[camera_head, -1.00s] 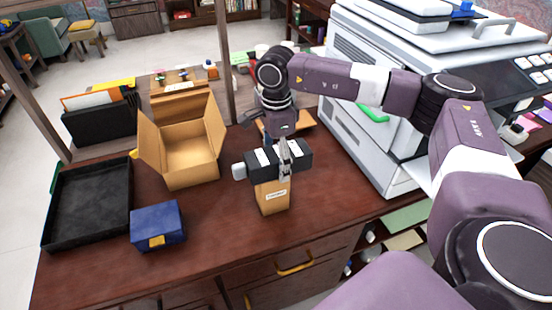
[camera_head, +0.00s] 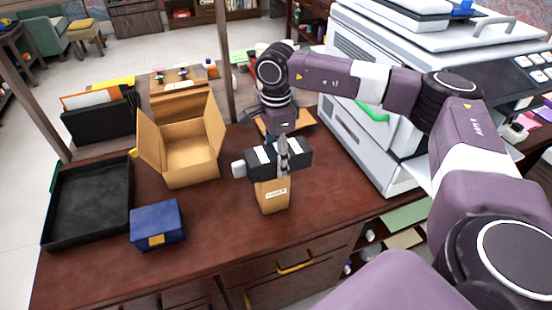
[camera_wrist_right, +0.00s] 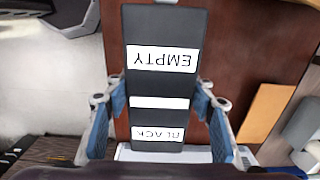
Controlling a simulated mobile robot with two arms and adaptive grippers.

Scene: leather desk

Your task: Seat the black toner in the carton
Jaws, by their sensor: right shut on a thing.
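A black toner cartridge (camera_head: 262,162) with white labels and a pale knob at its left end is in my right gripper (camera_head: 284,158). In the right wrist view the toner (camera_wrist_right: 165,85) lies between the blue fingers of my right gripper (camera_wrist_right: 161,110), with labels reading "EMPTY" and "BLACK". The toner is right above a small brown box (camera_head: 272,197) with a white label; whether they touch I cannot tell. An open, empty-looking cardboard carton (camera_head: 187,155) stands to the left with its flaps up. My left gripper is not in view.
A black tray (camera_head: 85,218) and a blue box (camera_head: 157,225) are at the left of the brown desk (camera_head: 225,235). A large white printer (camera_head: 370,150) stands at the right. A black file holder (camera_head: 98,122) is at the back left. The front middle is clear.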

